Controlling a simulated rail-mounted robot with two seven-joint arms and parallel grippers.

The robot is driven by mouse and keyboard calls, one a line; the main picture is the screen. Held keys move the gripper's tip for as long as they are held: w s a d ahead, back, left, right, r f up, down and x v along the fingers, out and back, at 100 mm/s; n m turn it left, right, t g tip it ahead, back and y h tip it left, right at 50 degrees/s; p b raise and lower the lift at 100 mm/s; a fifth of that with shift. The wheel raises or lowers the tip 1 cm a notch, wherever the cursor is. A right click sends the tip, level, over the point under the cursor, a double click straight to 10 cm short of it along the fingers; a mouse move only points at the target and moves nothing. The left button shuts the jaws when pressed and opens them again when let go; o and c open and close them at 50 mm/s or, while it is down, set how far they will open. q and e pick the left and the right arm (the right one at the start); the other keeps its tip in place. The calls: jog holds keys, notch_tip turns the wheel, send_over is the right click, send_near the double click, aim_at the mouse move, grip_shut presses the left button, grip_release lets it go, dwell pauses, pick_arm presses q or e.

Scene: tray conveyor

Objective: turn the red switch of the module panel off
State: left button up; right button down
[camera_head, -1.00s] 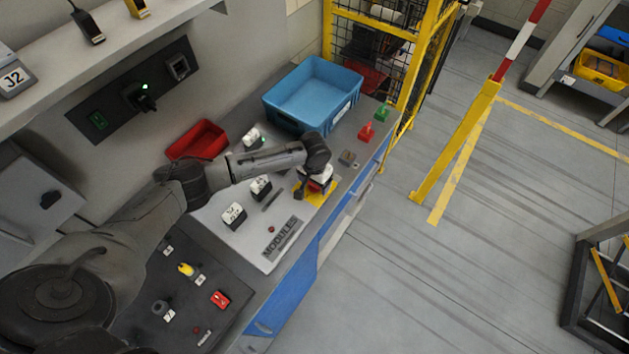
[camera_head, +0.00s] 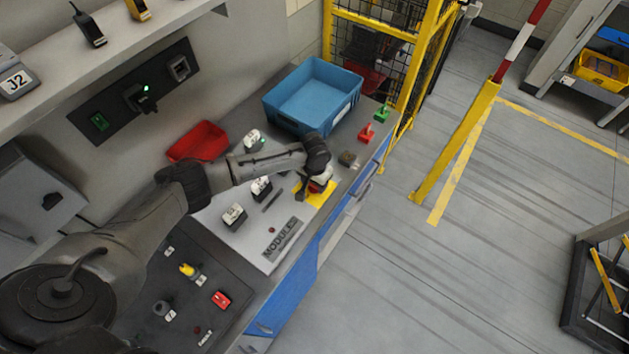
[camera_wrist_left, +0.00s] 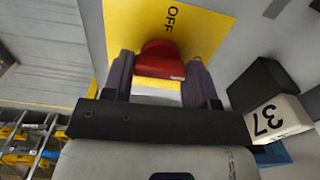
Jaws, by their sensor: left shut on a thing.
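The module panel (camera_head: 254,237) is a light grey plate on the bench, marked MODULE. The red switch (camera_wrist_left: 160,60) stands on a yellow plate (camera_wrist_left: 205,35) with the word OFF printed just beyond it. My left gripper (camera_wrist_left: 160,72) is shut on the red switch, with one dark finger on each side of it. In the head view my left gripper (camera_head: 311,189) is over the yellow plate (camera_head: 325,193), and my wrist hides most of the switch. The lower part of the switch is hidden in the wrist view. My right gripper is not in view.
White numbered blocks on black bases stand on the panel (camera_head: 234,214) (camera_head: 261,187), one close to the gripper in the wrist view (camera_wrist_left: 280,120). A blue bin (camera_head: 313,95) and a red tray (camera_head: 198,141) lie behind. A dark panel (camera_head: 180,330) is nearer.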

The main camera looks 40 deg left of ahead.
pick_arm(q)
jog(key=n+p, duration=0.2)
jog(key=p, duration=0.1)
jog(key=n+p, duration=0.5)
jog(key=p, duration=0.1)
jog(key=shift+d+r+p, duration=0.1)
jog(key=shift+r+p, duration=0.2)
jog(key=shift+p, duration=0.1)
jog(key=shift+n+p, duration=0.4)
jog(key=shift+n, duration=0.2)
jog(key=n+p, duration=0.3)
jog(key=n, duration=0.1)
jog(key=shift+f+n, duration=0.1)
jog(key=shift+n, duration=0.2)
jog(key=shift+f+n+p, duration=0.1)
jog(key=shift+n+p, duration=0.75)
jog(key=shift+n, duration=1.45)
jog(key=o, duration=0.9)
jog(key=shift+o, duration=0.2)
